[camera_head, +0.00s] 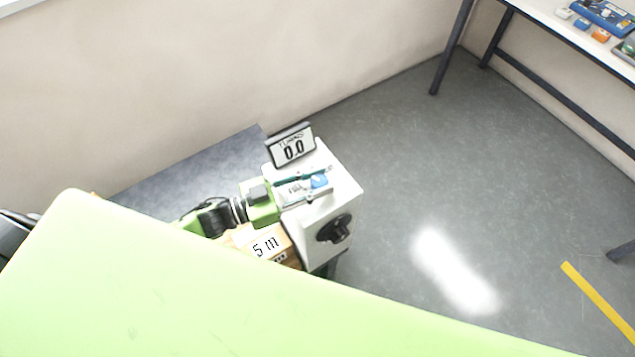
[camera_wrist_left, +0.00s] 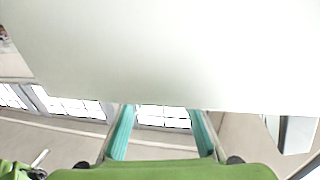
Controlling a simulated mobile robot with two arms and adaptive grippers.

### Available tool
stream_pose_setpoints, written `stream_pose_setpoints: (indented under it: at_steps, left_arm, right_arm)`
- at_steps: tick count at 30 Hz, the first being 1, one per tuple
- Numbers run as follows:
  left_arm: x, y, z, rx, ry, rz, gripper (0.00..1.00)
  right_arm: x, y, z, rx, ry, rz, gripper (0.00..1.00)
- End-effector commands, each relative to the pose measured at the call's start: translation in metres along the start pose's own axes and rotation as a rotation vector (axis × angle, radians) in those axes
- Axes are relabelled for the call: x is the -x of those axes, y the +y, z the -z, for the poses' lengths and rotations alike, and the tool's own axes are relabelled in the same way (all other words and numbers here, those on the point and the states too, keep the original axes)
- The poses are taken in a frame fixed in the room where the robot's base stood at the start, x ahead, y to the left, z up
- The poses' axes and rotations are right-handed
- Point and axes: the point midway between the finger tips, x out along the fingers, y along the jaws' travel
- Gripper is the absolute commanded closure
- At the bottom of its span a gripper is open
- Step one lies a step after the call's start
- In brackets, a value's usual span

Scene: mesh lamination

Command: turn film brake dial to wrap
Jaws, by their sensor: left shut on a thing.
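A white box-shaped machine (camera_head: 345,188) stands low in the middle of the head view. A small blue part (camera_head: 319,181) shows on its top, and a black round knob (camera_head: 333,229) is on its side face. I cannot read a wrap mark or tell surely which of these is the film brake dial. My left gripper (camera_head: 316,181) reaches over the top from the left, its fingers on either side of the blue part and shut on it. In the left wrist view the teal fingers (camera_wrist_left: 162,132) stand apart below a white surface; the blue part is hidden there. My right gripper is out of view.
A display (camera_head: 292,147) reading "TURNS 0.0" stands at the machine's back edge. A block labelled "5 m" (camera_head: 267,246) is beside it at lower left. A table (camera_head: 555,22) with small items is at upper right. Grey floor (camera_head: 440,170) right of the machine is clear.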

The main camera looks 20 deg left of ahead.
Motion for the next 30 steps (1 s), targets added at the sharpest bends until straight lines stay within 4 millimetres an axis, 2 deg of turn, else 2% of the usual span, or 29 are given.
stream_pose_setpoints:
  at_steps: [3,12,30]
  left_arm:
    - [0.000,-0.004,-0.003,-0.007,0.000,-0.092,0.95]
    - [-0.001,-0.003,-0.002,-0.004,0.003,-0.250,0.95]
    - [-0.001,-0.002,0.001,-0.001,0.004,-0.312,0.95]
  right_arm:
    - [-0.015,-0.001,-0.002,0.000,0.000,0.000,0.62]
    - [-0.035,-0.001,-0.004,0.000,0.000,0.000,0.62]
    - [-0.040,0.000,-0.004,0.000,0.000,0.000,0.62]
